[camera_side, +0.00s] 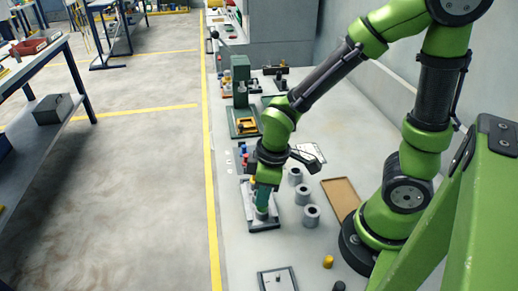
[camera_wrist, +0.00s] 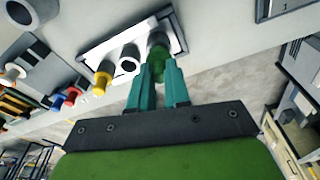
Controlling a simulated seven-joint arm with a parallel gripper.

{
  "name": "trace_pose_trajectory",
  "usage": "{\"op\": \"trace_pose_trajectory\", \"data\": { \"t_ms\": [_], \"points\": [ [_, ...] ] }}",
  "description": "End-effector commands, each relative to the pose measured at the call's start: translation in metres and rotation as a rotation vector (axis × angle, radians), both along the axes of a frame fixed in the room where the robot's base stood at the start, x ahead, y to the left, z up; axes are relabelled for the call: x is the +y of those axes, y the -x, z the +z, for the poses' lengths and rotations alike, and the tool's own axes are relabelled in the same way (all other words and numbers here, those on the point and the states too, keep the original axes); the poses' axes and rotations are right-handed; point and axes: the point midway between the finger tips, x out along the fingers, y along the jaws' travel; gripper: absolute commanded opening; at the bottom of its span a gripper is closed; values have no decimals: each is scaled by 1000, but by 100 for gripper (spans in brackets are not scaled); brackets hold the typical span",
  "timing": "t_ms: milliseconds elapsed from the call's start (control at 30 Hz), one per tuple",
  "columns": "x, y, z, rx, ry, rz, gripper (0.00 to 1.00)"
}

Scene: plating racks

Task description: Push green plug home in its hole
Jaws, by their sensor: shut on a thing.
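The green plug (camera_wrist: 157,65) is between the teal fingertips of my gripper (camera_wrist: 160,80), which is shut on it. The plug's far end meets a grey round socket (camera_wrist: 157,40) on the rack; I cannot tell how deep it sits. Beside it on the rack (camera_wrist: 105,45) are an open grey socket (camera_wrist: 128,60) and a yellow plug (camera_wrist: 101,82). In the side view my gripper (camera_side: 263,208) points down over the rack (camera_side: 265,226), and its fingers hide the green plug.
Grey hollow cylinders (camera_side: 311,216) stand right of the rack, with a brown tray (camera_side: 341,197) beyond. A yellow piece (camera_side: 328,262) and a small plate (camera_side: 278,280) lie nearer the camera. A green press (camera_side: 240,85) stands behind. Red and blue pieces (camera_wrist: 70,93) show at left in the wrist view.

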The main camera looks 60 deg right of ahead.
Motion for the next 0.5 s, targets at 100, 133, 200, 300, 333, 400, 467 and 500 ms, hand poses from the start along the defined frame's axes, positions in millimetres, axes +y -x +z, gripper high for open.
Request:
{"op": "trace_pose_trajectory", "data": {
  "t_ms": [100, 133, 200, 300, 333, 400, 467, 500],
  "points": [
    [0, 0, -4, 2, 0, -1, 0],
    [0, 0, -4, 2, 0, -1, 0],
    [0, 0, -6, 1, 0, -1, 0],
    [0, 0, -8, 1, 0, -1, 0],
    [0, 0, -9, 1, 0, -1, 0],
    [0, 0, -11, 1, 0, -1, 0],
    [0, 0, -12, 1, 1, 0, 0],
    [0, 0, -13, 1, 1, 0, 0]
  ]
}}
